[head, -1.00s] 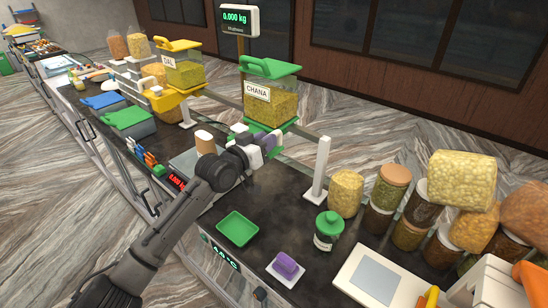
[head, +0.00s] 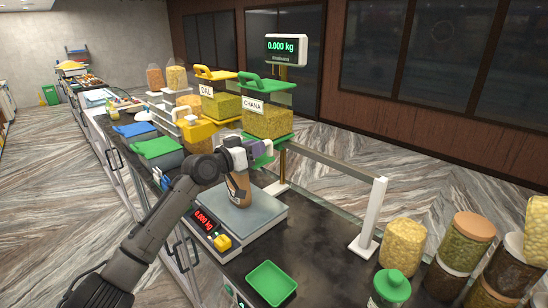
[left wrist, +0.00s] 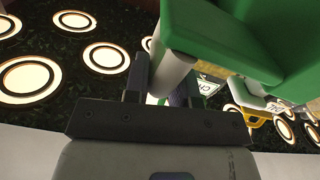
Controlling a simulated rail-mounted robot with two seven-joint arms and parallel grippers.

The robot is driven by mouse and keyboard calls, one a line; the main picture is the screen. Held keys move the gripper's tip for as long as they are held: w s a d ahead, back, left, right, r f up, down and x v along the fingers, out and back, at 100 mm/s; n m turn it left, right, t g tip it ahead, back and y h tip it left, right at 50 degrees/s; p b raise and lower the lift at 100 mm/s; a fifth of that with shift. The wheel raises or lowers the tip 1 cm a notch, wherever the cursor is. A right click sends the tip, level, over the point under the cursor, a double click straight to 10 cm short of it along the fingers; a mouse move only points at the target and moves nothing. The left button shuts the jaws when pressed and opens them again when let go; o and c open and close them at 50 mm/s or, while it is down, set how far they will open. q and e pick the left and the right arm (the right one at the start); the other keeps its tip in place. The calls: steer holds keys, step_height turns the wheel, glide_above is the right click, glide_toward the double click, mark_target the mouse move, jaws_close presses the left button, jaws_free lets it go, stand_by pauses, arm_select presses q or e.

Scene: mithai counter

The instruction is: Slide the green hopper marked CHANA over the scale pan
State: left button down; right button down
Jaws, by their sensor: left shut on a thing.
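The green-lidded hopper marked CHANA (head: 268,121), filled with yellow grains, hangs on the rail behind the counter. My left gripper (head: 243,152) is at its green lower part, just below the bin. In the left wrist view my left gripper (left wrist: 168,88) is shut on a white, rod-like handle (left wrist: 171,72) under the hopper's green part (left wrist: 220,38). The hopper appears above the pan's far side; exact alignment cannot be told. My right gripper is not in view.
The yellow DAL hopper (head: 220,103) stands close left of CHANA on the rail. A white rail post (head: 370,218) stands to the right. A green tray (head: 271,283) and several jars (head: 402,243) are at the right. The display (head: 286,48) reads 0.000 kg.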

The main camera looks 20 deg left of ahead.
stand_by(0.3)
arm_select(q)
steer(key=c, duration=1)
jaws_free()
steer(key=shift+c, duration=0.2)
steer(key=shift+a, duration=0.1)
steer(key=b+v, duration=0.3)
steer(key=v, duration=1)
steer(key=shift+s+a, duration=0.2)
steer(key=shift+s, duration=0.15)
